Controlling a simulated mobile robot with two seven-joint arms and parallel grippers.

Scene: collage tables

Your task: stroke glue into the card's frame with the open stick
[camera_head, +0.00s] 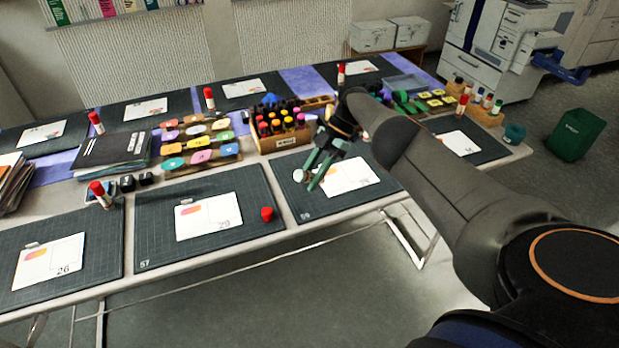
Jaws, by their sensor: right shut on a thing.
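My right gripper (314,174) comes in from the right and is shut on a white glue stick (299,175), which shows only as a small pale end beside the fingers. The stick is at the left edge of a white card (350,176) on the front right mat. Whether its tip touches the card I cannot tell. The card has an orange-pink print, and the gripper covers part of its left side. A red cap (267,214) stands on the neighbouring dark mat, right of a card marked 29 (209,216). My left gripper is not in view.
A wooden box of stamps or bottles (292,142) stands just behind the gripper. A rack of coloured pads (200,143) and a black binder (110,149) are further left. Capped red glue sticks (101,194) stand about the table. The front middle mat (152,240) has free room.

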